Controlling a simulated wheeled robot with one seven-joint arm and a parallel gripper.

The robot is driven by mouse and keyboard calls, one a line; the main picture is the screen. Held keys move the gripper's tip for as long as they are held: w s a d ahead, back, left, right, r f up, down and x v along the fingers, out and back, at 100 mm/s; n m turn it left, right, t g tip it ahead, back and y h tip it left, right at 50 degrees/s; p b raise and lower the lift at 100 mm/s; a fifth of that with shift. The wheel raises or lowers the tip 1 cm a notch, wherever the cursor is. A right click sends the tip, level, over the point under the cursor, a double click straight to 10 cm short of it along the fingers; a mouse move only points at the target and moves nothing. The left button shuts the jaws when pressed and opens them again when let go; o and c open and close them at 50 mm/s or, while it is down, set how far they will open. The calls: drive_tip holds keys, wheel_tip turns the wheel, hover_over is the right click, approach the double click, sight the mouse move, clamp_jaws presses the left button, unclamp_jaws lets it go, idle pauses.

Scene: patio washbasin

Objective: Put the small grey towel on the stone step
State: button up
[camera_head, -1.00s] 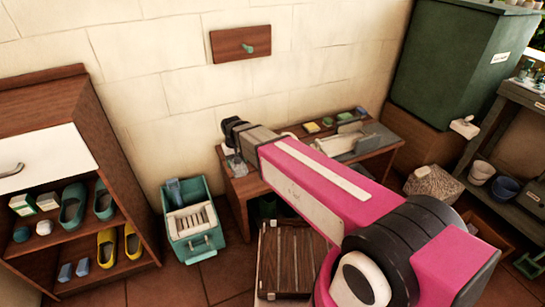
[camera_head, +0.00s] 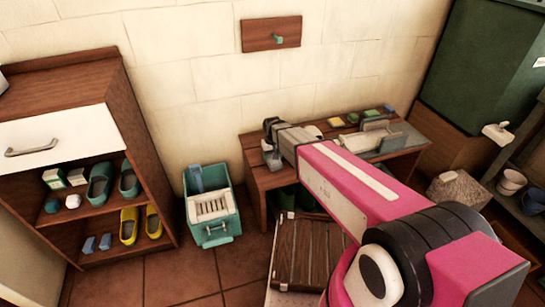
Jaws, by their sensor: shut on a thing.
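My gripper (camera_head: 269,146) is at the far end of my pink arm, over the left end of the wooden bench. It is shut on a small grey thing just below it, which looks like the small grey towel (camera_head: 272,159). It is small and partly hidden by the gripper, so its shape is unclear. A pale, speckled stone block (camera_head: 458,190), which may be the stone step, stands on the floor right of the bench, well to the right of my gripper. My arm hides part of the area in front of it.
The wooden bench (camera_head: 262,180) holds sponges and a grey tray. A teal crate (camera_head: 211,232) stands left of it, beside a shoe cabinet (camera_head: 100,85). A slatted wooden thing (camera_head: 308,255) lies in front. Pots (camera_head: 511,182) are at right. Tiled floor is clear at lower left.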

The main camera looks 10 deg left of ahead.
drive_tip(key=shift+f, duration=0.15)
drive_tip(key=o, duration=1)
wheel_tip(320, 180, up, 12)
drive_tip(key=shift+r, duration=0.15)
